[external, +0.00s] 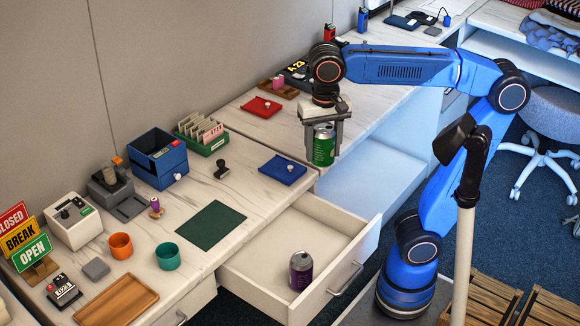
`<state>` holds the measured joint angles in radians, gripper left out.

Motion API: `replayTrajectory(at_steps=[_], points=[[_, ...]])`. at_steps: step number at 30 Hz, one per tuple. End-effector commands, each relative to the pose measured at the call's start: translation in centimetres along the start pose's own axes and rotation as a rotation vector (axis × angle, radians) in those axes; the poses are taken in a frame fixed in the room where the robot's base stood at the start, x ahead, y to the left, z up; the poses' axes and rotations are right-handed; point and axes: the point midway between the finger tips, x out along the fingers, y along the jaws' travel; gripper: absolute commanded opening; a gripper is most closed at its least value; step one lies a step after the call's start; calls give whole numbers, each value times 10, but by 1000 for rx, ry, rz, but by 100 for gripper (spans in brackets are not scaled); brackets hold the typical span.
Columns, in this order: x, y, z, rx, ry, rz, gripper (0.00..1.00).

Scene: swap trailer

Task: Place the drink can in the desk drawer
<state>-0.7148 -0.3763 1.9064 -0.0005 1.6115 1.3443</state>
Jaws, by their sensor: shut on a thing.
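My gripper (323,123) points down and is shut on a green drink can (323,150). The can is upright between the fingers, near the desk's front edge and behind the open drawer. The desk drawer (255,258) is pulled out below the desktop, its pale floor showing. A purple can (301,270) stands upright inside it, towards its front right. The picture does not show clearly how high the green can is above the surfaces.
A blue tray (283,169) lies on the desk left of the held can. A dark green mat (210,225), an orange cup (120,246) and a teal cup (168,257) are on the desktop further left. Most of the drawer floor behind the purple can is clear.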

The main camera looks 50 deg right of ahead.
Motion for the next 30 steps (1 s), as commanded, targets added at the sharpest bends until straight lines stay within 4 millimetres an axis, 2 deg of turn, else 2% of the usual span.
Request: replayTrajectory(at_steps=[4, 5, 11, 21, 24, 30], points=[[2, 8, 16, -46, 0, -2, 29], [7, 9, 17, -48, 0, 1, 29], [60, 9, 15, -43, -1, 4, 29], [174, 9, 15, -42, -1, 5, 29], [196, 8, 15, -42, -1, 3, 29], [222, 8, 15, -42, 0, 2, 29]])
